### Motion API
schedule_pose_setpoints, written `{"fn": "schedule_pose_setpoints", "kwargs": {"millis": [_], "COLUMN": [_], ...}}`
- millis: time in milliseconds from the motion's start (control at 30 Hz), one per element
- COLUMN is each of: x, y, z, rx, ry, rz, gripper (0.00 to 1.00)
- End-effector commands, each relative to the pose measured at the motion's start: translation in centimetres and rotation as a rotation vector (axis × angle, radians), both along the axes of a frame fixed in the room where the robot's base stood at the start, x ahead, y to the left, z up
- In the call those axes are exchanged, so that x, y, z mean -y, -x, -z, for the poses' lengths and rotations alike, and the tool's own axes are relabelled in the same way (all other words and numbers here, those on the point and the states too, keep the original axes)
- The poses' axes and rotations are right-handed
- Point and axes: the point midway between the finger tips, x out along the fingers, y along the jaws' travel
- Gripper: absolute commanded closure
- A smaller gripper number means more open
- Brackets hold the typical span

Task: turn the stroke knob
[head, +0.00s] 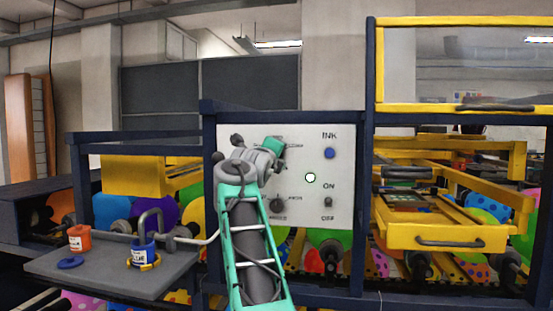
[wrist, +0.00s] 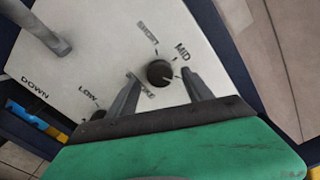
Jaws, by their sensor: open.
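The stroke knob (wrist: 160,73) is a round black knob on the white control panel (wrist: 85,50), with a small pale mark on its lower right. SHORT and MID are printed around it, and the word below it is partly hidden by a finger. My gripper (wrist: 162,78) is open, with one finger on each side of the knob. Whether the fingers touch it I cannot tell. In the head view my gripper (head: 276,148) is at the panel's upper left (head: 345,135) and hides the stroke knob.
The panel also has a speed knob (head: 277,205) below, a blue INK button (head: 329,153), a pale round light (head: 310,177) and an ON/OFF switch (head: 328,202). A grey lever (wrist: 40,28) stands out near DOWN. Ink cans (head: 79,238) stand on a shelf at left. A yellow drawer (head: 450,238) juts out at right.

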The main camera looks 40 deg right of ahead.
Motion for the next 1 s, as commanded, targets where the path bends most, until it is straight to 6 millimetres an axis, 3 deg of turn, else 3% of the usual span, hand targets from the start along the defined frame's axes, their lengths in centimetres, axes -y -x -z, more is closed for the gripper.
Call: {"fn": "schedule_pose_setpoints", "kwargs": {"millis": [100, 300, 767, 867, 967, 1000], "x": [-2.2, -4.6, -5.1, -7.2, -12.1, -14.7], "y": [1.6, 3.6, 3.7, 2.6, 1.2, 1.0], "z": [0.2, 0.1, 0.0, 1.0, 4.4, 6.6], "rx": [0.005, 0.003, -0.015, -0.159, -0.472, -0.623], "ry": [0.001, 0.0, 0.003, 0.043, 0.149, 0.211], "rz": [-0.004, -0.001, -0.007, -0.072, -0.236, -0.328], "gripper": [0.41, 0.41, 0.41, 0.41, 0.41, 0.41]}}
